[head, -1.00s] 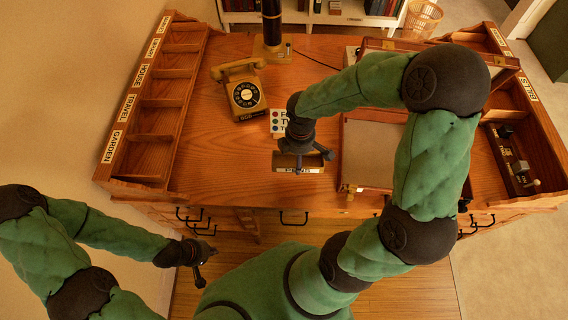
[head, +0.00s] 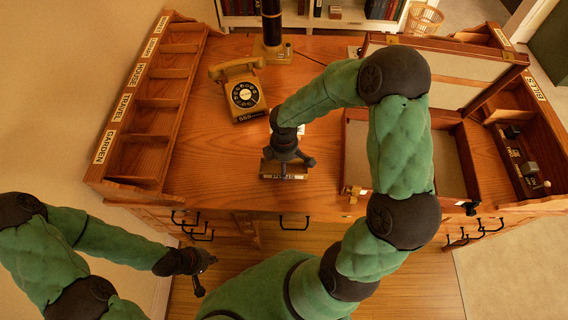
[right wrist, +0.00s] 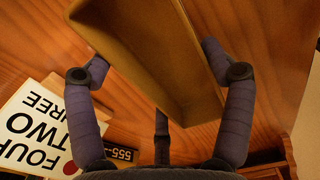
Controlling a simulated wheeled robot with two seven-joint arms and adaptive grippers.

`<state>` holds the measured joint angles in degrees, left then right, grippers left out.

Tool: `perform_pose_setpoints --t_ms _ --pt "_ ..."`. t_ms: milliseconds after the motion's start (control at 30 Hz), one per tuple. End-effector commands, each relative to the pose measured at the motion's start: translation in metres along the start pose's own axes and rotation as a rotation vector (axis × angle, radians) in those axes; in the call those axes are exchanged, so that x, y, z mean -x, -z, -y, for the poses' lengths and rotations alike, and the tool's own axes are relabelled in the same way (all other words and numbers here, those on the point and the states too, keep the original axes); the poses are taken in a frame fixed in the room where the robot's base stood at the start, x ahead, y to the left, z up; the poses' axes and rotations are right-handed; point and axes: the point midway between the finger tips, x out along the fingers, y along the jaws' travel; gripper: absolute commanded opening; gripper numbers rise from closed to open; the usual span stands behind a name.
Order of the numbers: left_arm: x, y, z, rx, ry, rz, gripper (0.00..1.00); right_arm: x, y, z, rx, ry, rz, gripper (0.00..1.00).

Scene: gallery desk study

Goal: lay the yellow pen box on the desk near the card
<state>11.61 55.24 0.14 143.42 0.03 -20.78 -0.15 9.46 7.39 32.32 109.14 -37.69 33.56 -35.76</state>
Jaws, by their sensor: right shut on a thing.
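The yellow pen box (head: 270,168) is under my right gripper (head: 285,158) near the desk's front edge. In the right wrist view the open, empty-looking box (right wrist: 150,45) sits between the fingers of my right gripper (right wrist: 165,65), which is shut on it. I cannot tell whether the box touches the desk. The card (right wrist: 42,125), white with FOUR, TWO and THREE in black, lies beside it; in the head view my right arm hides most of the card (head: 300,130). My left gripper (head: 205,274) is open and empty, low in front of the desk.
A yellow rotary telephone (head: 238,90) stands behind the card. A labelled wooden rack (head: 150,100) lines the left side. An open wooden case (head: 355,150) lies right of the box, beside a right-hand rack (head: 515,130). The desk (head: 215,155) is bare left of the box.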

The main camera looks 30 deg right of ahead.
Motion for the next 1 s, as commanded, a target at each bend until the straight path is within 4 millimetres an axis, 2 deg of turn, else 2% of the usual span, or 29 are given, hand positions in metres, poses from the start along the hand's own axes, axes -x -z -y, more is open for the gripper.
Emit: perform_pose_setpoints --t_ms 200,233,300,767,867,1000 --pt "-0.002 0.0 0.001 0.0 0.0 -0.001 0.0 -0.002 0.0 0.0 0.0 -0.001 0.0 0.4" --pt "-0.002 0.0 0.001 0.0 0.0 -0.001 0.0 -0.003 0.0 0.0 0.0 0.0 0.0 0.84" --pt "-0.001 0.0 0.001 0.0 0.0 0.0 0.0 -0.002 0.0 0.0 0.0 0.0 0.0 1.0" --pt "0.002 0.0 -0.001 0.0 0.0 0.0 0.0 0.003 0.0 0.0 0.0 0.0 0.0 1.0" --pt "0.007 0.0 -0.003 0.0 0.0 0.0 0.0 0.015 0.0 -0.001 0.0 -0.002 -0.001 1.0" --pt "0.019 -0.001 -0.007 0.0 0.0 0.0 0.0 0.043 0.001 -0.001 -0.001 -0.004 -0.002 1.0"
